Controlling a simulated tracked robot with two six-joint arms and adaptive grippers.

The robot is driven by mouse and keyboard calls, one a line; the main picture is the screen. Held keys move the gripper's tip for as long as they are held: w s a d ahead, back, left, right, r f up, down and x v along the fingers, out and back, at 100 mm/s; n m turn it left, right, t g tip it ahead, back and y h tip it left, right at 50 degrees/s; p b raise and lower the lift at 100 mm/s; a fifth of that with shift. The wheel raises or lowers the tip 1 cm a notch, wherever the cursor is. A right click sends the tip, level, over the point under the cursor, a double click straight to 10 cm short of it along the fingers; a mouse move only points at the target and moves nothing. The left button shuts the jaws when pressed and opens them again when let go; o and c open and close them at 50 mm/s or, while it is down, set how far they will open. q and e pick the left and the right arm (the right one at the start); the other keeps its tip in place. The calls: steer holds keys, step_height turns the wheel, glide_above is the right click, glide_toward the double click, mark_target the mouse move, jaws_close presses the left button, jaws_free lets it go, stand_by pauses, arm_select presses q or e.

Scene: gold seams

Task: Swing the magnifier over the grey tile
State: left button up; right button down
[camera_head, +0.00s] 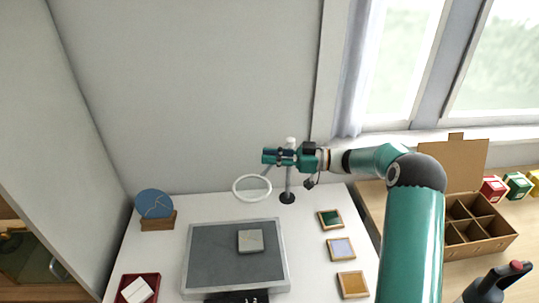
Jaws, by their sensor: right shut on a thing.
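The magnifier (237,183) is a white ring on a thin arm from an upright post with a white top and a dark round base (287,198). In the picture its ring shows above the far edge of the grey work mat, behind the grey tile. The grey tile (250,240) is a small light square lying flat on the dark grey mat (212,262), right of its middle. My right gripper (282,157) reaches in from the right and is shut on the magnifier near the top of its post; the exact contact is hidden. My left gripper is out of view.
A blue disc with gold seams (155,204) stands in a wooden block at left. A red tray (124,289) holds white pieces. Several framed samples (341,248) line the right side. A cardboard divider box (484,245) and coloured boxes (493,189) are farther right.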

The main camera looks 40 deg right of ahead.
steer(key=shift+r, duration=0.1)
steer(key=c, duration=1.1)
jaws_free()
steer(key=v, duration=1.2)
